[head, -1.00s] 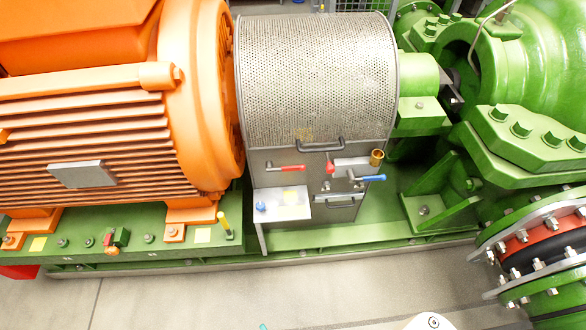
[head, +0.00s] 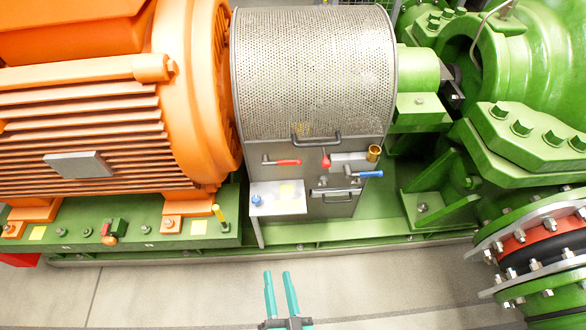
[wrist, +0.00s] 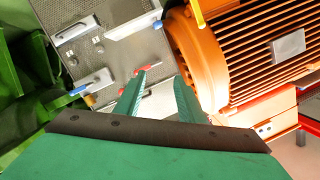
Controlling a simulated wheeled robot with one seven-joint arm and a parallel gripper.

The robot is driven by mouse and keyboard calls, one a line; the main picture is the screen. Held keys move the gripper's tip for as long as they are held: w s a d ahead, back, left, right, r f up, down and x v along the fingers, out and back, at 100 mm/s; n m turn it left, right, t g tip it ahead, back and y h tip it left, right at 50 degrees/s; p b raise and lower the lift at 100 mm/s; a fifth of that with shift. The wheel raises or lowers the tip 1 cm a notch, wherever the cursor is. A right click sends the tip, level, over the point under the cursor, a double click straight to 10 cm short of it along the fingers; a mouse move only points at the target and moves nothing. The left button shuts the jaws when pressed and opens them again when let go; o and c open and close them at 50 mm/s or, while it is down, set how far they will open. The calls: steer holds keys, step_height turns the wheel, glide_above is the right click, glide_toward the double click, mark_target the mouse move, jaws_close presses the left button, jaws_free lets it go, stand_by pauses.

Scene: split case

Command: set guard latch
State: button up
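The mesh guard (head: 315,75) has a front panel (head: 300,210) with several small fittings. A lever with a red handle (head: 288,162) lies level at the upper left of the panel. A lever with a blue handle (head: 370,174) lies level at the right. A red knob (head: 326,161) sits between them. I cannot tell which of these is the guard latch. My gripper (head: 277,277) is open and empty, in front of and below the panel, touching nothing. In the wrist view its fingers (wrist: 160,80) are apart and point towards the panel, with red handle parts (wrist: 147,66) beyond.
A small shelf (head: 275,208) with a blue knob juts from the panel's lower left. A brass cup (head: 374,153) sits at the upper right. The orange motor (head: 80,110) stands left, green pump casing (head: 540,140) right. The floor (head: 170,285) in front is clear.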

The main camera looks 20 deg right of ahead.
steer(key=w+d+f+m+h, duration=0.1)
steer(key=w+d+m, duration=0.25)
steer(key=w, duration=0.35)
steer(key=w+d+f+m+h, duration=0.1)
steer(key=w+d+m, duration=0.25)
steer(key=w, duration=0.25)
steer(key=m+t+h, duration=0.1)
steer(key=m, duration=0.5)
glide_toward(290, 164)
steer(key=x, duration=0.7)
steer(key=shift+w+d, duration=0.1)
steer(key=shift+w, duration=0.3)
jaws_close()
